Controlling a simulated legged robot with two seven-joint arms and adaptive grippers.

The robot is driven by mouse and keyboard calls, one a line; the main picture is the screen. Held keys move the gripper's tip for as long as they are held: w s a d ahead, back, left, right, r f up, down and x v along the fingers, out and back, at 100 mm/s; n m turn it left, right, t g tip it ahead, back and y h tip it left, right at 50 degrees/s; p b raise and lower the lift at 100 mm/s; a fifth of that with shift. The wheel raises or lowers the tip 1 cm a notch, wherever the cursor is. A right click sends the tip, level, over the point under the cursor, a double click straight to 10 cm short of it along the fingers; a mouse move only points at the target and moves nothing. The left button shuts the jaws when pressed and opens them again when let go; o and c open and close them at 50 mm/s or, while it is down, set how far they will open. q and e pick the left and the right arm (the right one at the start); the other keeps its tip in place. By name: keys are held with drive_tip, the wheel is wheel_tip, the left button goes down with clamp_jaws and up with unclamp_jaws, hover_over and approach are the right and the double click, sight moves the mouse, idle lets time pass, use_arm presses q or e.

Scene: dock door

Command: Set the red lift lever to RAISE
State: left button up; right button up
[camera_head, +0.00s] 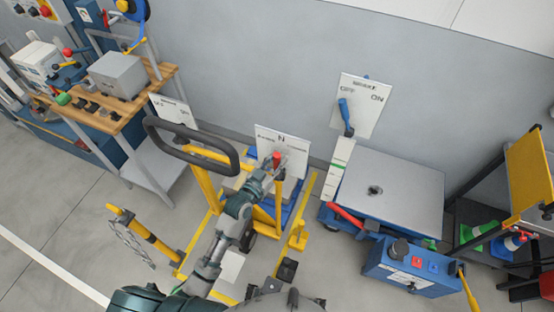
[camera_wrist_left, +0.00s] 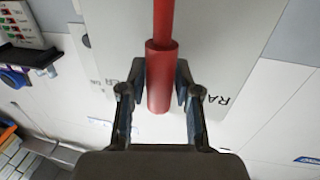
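The red lift lever (camera_head: 277,158) stands in front of a white label plate (camera_head: 295,146) marked N at the middle top. In the left wrist view its red grip (camera_wrist_left: 161,85) runs upright, and letters "RA" show on the plate (camera_wrist_left: 235,60) to its right; the rest of that word is hidden. The lever appears near the middle, by the N. My left gripper (camera_head: 269,172) is at the lever; in the wrist view its two fingers (camera_wrist_left: 161,88) lie close on both sides of the grip and appear shut on it. My right gripper is not in view.
A black handle loop (camera_head: 192,146) on yellow posts stands just left of my left arm. A blue lever (camera_head: 345,117) on an OFF/ON plate and a grey-topped lift table (camera_head: 390,192) are to the right. A wooden workbench (camera_head: 118,105) is at upper left.

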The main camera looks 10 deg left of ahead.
sight(270, 149)
use_arm(q)
clamp_jaws()
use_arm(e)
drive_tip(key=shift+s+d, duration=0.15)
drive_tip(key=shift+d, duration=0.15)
use_arm(q)
drive_tip(key=shift+a, duration=0.1)
drive_tip(key=a+n, duration=0.2)
drive_tip(key=a+f+n, duration=0.1)
drive_tip(key=n, duration=0.1)
drive_tip(key=shift+w+a+t, duration=0.3)
drive_tip(key=shift+w+t, duration=0.05)
drive_tip(key=shift+t, duration=0.05)
drive_tip(key=shift+w+a+f+n+b, duration=0.1)
drive_tip(key=shift+a+f+n+b, duration=0.1)
drive_tip(key=shift+a+n+b, duration=0.45)
drive_tip(key=shift+w+a+f+n+t, duration=0.15)
drive_tip(key=shift+a+n, duration=0.1)
drive_tip(key=shift+n, duration=0.3)
drive_tip(key=shift+s+a+f+n+t, duration=0.1)
drive_tip(key=shift+a+f+n+t, duration=0.1)
drive_tip(key=shift+n, duration=0.3)
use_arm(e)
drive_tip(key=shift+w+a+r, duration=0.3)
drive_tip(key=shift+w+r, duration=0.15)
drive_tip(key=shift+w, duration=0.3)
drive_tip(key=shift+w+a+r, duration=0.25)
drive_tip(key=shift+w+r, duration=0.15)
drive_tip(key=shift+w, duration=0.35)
